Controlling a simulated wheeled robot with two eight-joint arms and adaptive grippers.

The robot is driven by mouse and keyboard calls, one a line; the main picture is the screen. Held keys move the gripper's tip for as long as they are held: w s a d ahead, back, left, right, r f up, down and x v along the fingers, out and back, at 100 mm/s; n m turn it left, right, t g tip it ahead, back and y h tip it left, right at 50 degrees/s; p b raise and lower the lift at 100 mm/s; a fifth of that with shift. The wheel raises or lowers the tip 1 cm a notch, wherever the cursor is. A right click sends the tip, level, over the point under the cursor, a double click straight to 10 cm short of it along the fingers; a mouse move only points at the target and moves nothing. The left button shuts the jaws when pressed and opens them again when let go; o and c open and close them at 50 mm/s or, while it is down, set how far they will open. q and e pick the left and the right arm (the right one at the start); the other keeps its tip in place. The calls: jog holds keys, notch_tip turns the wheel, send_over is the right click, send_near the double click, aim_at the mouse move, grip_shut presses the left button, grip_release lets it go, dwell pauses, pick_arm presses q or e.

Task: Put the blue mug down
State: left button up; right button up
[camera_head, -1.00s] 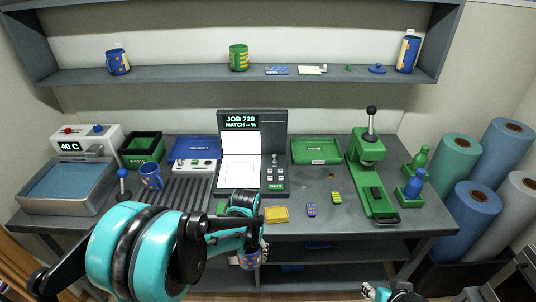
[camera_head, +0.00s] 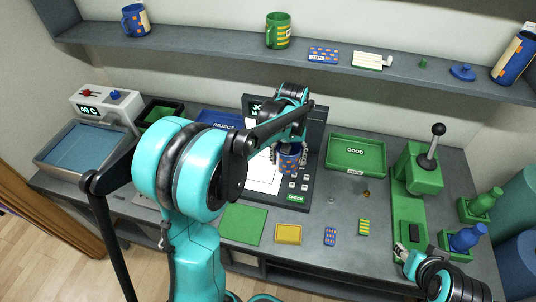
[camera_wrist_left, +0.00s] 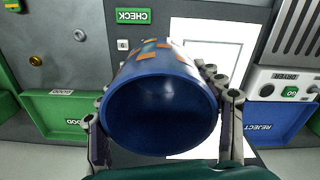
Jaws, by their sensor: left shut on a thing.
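The blue mug with orange patches (camera_head: 289,160) is held by my left gripper (camera_head: 290,148) over the check station (camera_head: 312,150). In the left wrist view the mug (camera_wrist_left: 160,112) shows its open mouth towards the camera. The left gripper's fingers (camera_wrist_left: 160,118) are shut on either side of it. The white check panel (camera_wrist_left: 215,45) lies behind it; I cannot tell whether the mug touches the station. My right gripper (camera_head: 408,257) is low at the right, by the green press; its jaws are not clear.
A green GOOD tray (camera_head: 357,170) is right of the station, and a blue REJECT tray (camera_head: 222,117) is partly hidden behind my left arm. A green press (camera_head: 418,165) stands further right. A green mat (camera_head: 242,224) and small cards lie in front.

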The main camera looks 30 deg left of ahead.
pick_arm(q)
jog(key=b, duration=0.3)
send_over(260, 168)
notch_tip(260, 168, down, 7)
jog(key=shift+w+r, duration=0.15)
notch_tip(260, 168, down, 4)
jog(key=shift+f+b, duration=0.1)
jog(key=shift+b, duration=0.55)
jog(key=o, duration=1.2)
jog(key=shift+f, duration=0.1)
jog(key=o, duration=0.4)
